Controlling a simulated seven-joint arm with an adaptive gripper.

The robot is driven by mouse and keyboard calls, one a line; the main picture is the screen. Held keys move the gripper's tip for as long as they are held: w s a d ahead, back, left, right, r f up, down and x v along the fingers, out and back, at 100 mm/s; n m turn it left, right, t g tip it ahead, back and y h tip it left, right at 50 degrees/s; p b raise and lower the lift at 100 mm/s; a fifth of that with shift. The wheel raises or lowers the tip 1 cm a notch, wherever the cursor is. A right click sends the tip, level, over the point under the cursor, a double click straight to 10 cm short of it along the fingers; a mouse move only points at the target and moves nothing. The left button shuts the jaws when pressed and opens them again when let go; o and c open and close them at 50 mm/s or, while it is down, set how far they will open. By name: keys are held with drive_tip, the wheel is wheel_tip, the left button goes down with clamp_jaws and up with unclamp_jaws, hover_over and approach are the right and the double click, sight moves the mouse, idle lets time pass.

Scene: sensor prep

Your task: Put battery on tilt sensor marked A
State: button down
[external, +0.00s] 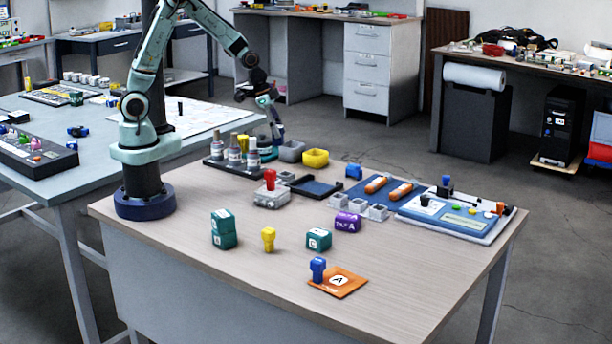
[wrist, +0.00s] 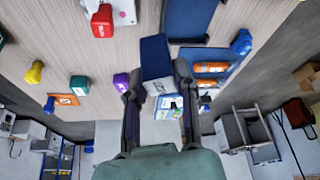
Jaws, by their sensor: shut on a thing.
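My gripper (wrist: 157,72) is shut on a dark blue block (wrist: 155,52) with a pale, marked lower face. In the external view my gripper (external: 277,135) is at the table's back edge, beyond the row of grey bottles; the block is hard to make out there. A purple block marked A (external: 347,222) stands on the table, right of centre; it also shows in the wrist view (wrist: 121,81). An orange card marked A (external: 350,281) lies near the front, with a blue knobbed piece (external: 318,268) at its left corner. Which object is the tilt sensor is unclear.
Two orange cylinders (external: 377,184) lie on a blue holder at the back right. A blue panel (external: 458,219) is right of them. Green blocks (external: 223,229), a yellow piece (external: 268,239) and a red-knobbed box (external: 270,197) stand on the table. The front left is clear.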

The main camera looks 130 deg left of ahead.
drive_tip(key=w+d+r+m+h, duration=0.2)
drive_tip(key=w+d+r+m, duration=0.15)
drive_tip(key=w+d, duration=0.95)
approach(355, 218)
drive_tip(key=shift+w+d+f+m, duration=0.1)
drive_tip(key=shift+w+d+m, duration=0.15)
drive_tip(key=shift+w+d, duration=0.1)
drive_tip(key=shift+w+a+f, duration=0.15)
drive_tip(key=shift+w+f, duration=0.2)
drive_tip(key=shift+f, duration=0.1)
drive_tip(key=shift+w+f, duration=0.15)
drive_tip(key=shift+f, duration=1.5)
drive_tip(key=shift+f, duration=0.15)
drive_tip(key=c, duration=0.9)
unclamp_jaws()
drive_tip(key=shift+o, duration=0.2)
